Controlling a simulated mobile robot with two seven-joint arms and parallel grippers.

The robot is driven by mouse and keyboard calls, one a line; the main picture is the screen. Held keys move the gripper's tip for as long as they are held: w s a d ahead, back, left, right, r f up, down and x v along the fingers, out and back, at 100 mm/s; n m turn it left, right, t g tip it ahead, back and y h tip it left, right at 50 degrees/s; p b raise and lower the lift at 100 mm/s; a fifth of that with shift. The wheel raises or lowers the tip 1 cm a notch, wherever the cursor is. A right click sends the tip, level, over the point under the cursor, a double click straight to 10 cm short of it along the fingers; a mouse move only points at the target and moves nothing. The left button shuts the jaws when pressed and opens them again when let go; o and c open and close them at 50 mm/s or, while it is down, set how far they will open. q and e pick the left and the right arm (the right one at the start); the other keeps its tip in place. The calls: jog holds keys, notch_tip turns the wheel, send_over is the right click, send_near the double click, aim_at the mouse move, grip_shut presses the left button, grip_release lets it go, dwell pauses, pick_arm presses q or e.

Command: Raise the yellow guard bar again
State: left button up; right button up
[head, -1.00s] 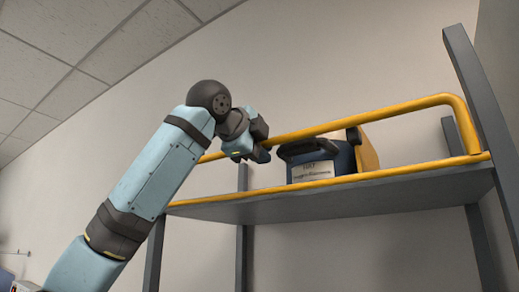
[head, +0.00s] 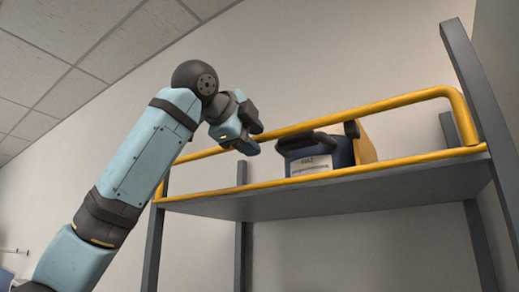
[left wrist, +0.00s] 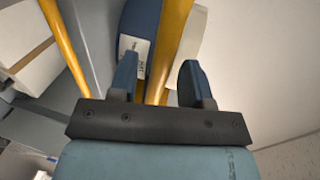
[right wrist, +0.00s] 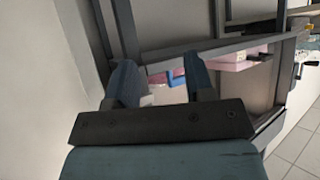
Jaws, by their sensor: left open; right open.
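The yellow guard bar (head: 390,103) stands raised above the front of the grey shelf (head: 330,200) in the head view. Its right end bends down to the shelf edge. My left gripper (head: 252,133) is open and sits at the bar's left half, with the bar running behind it. In the left wrist view the bar (left wrist: 172,45) passes between the two open fingers in the picture. I cannot tell whether they are around it or short of it. My right gripper (right wrist: 165,85) is open and empty in the right wrist view, away from the bar.
A blue labelled box (head: 310,158) with a dark handle stands on the shelf behind the bar. A yellow strip (head: 400,164) lines the shelf edge. Grey posts (head: 475,90) bound the rack. Pink boxes (right wrist: 230,60) show below in the right wrist view.

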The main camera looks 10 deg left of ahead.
pick_arm(q)
jog(key=b+v, duration=0.2)
jog(key=v, duration=0.8)
jog(key=shift+s, duration=0.2)
